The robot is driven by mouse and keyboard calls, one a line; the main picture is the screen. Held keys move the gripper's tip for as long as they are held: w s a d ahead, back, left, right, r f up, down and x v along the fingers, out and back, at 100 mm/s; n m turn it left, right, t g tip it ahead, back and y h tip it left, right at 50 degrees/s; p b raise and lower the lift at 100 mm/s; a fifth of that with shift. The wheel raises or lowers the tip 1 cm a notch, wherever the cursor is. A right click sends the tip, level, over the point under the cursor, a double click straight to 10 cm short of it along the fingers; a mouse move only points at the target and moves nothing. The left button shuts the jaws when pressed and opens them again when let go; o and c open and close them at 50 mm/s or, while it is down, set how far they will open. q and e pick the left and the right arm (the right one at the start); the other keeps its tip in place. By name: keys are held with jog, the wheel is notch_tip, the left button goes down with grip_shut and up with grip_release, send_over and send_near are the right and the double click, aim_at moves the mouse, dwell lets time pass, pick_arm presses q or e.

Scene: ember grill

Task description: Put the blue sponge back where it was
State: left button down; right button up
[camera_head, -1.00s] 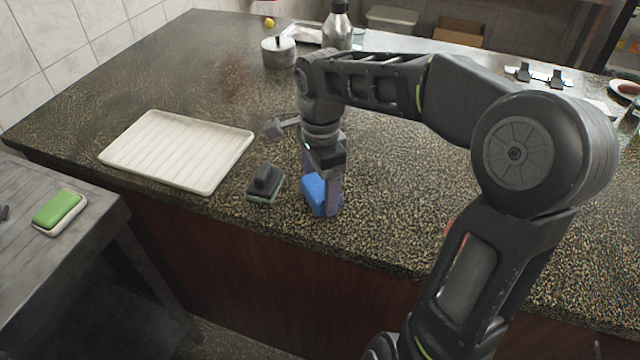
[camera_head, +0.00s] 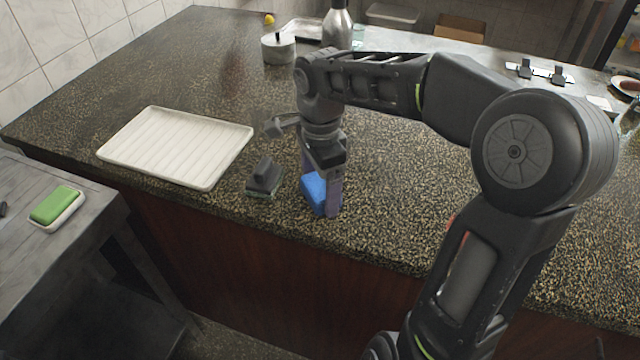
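The blue sponge (camera_head: 314,191) is at the front part of the speckled counter, at or very near its surface. My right gripper (camera_head: 322,192) points down over it, with one finger in front of the sponge's right side and the other behind at its upper left. The sponge sits between the fingers, but whether they press on it cannot be made out. The finger and wrist hide part of the sponge. My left gripper is not in view.
A white ribbed tray (camera_head: 178,148) lies farther left. A green sponge (camera_head: 57,205) rests on a white dish on the grey side table (camera_head: 60,260). A pot (camera_head: 278,48) and steel bottle (camera_head: 337,27) stand behind.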

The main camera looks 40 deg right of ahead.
jog(key=shift+o, duration=1.2)
jog(key=shift+r, duration=0.1)
notch_tip(320, 180, up, 8)
jog(key=shift+f, duration=0.15)
